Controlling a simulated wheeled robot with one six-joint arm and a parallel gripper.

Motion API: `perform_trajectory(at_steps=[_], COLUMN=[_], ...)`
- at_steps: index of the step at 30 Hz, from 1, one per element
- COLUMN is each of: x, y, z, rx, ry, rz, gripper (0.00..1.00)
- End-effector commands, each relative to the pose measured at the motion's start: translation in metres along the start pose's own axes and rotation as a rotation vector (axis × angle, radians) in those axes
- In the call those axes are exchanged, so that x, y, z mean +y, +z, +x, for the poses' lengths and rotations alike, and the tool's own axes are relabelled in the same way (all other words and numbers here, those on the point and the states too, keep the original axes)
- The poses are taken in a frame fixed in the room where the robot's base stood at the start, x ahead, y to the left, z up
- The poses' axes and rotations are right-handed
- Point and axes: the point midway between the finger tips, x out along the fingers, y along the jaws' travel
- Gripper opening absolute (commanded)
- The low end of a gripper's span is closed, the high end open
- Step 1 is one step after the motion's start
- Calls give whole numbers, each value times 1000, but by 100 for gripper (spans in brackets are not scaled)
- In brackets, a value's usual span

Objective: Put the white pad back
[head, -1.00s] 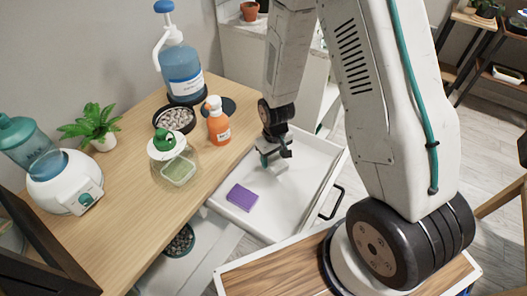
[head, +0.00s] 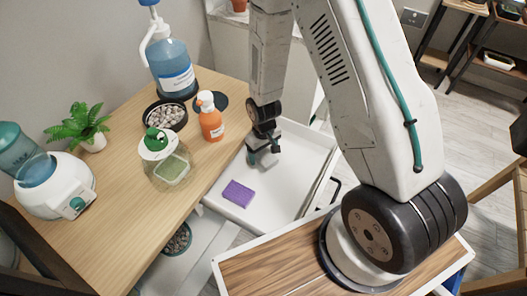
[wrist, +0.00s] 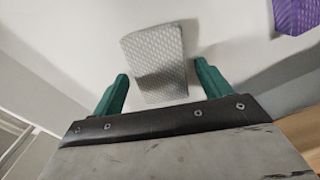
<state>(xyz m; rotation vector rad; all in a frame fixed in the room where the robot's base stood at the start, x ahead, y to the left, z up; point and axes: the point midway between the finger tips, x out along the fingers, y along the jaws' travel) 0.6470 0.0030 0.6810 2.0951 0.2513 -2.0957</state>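The white pad (wrist: 153,55) shows in the wrist view as a pale, textured block in the drawer. My gripper (wrist: 161,82) is open, with one green finger on each side of the pad's near part and a gap on both sides. In the head view my gripper (head: 264,154) is down inside the open white drawer (head: 292,167), and I cannot make out the white pad there. A purple pad (head: 238,193) lies on the drawer floor, nearer the front left. It also shows at the top right of the wrist view (wrist: 298,14).
The wooden worktop (head: 130,205) left of the drawer holds an orange pump bottle (head: 210,122), a green-topped glass jar (head: 165,168), a dish of pebbles (head: 166,115), a large blue bottle (head: 173,68) and a plant (head: 85,124). The drawer's right part is clear.

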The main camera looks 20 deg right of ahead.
Motion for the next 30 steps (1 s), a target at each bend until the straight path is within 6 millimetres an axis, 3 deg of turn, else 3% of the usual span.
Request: perform_trajectory(at_steps=[7,11,24,30], x=[1,1,1,1], y=[0,-1,-1,0], z=[-2,-13,-96,-117], rx=[1,2,4,1], ry=[0,0,1,0], rz=[2,2,2,2], gripper=[77,77,77,77])
